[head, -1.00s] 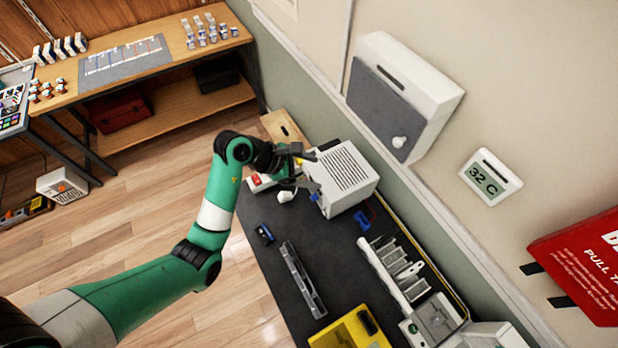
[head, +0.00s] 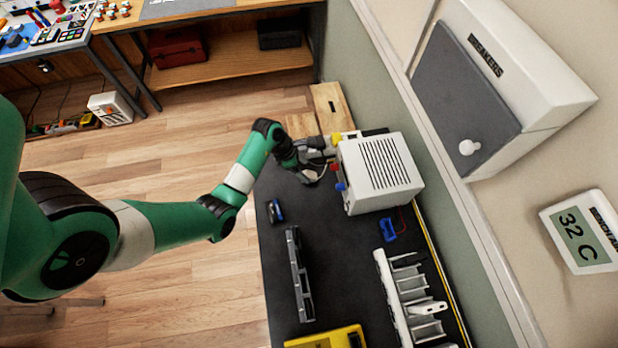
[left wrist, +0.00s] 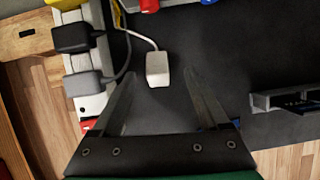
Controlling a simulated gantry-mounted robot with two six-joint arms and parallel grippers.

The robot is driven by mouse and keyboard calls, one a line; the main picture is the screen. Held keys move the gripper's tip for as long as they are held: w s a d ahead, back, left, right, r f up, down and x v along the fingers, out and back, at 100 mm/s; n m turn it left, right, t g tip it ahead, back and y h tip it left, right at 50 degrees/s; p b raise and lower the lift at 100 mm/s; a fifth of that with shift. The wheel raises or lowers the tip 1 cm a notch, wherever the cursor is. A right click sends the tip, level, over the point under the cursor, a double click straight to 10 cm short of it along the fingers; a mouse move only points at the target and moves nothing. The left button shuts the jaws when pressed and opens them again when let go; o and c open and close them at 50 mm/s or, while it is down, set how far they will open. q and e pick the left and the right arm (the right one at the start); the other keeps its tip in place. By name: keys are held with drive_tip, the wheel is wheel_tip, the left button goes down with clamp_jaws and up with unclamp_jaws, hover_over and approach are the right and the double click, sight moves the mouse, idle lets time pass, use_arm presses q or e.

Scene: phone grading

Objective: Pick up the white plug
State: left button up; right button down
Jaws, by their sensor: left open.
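The white plug (left wrist: 157,68) lies on the dark bench mat in the left wrist view. A white cable runs from its top up to the left. My left gripper (left wrist: 159,80) is open, with one finger on each side of the plug and visible gaps to both. The plug is near the fingertip ends, and I cannot tell the height gap. In the head view my left gripper (head: 318,168) is at the far end of the bench, left of the white box, and largely hides the plug. My right gripper is not in view.
A white power strip (left wrist: 91,103) with a black plug (left wrist: 72,38) and a grey plug (left wrist: 82,84) lies left of the fingers. The white vented box (head: 381,172) stands right of the gripper. A blue object (head: 276,211) and a dark rail (head: 299,273) lie nearer on the mat.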

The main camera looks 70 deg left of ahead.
sight(307, 173)
use_arm(q)
drive_tip(key=b+x, duration=0.1)
drive_tip(key=x, duration=0.1)
drive_tip(key=b+x, duration=0.1)
drive_tip(key=x, duration=0.2)
drive_tip(key=shift+a+f+b, duration=0.2)
drive_tip(key=shift+f+b, duration=0.15)
drive_tip(key=shift+f, duration=0.05)
clamp_jaws()
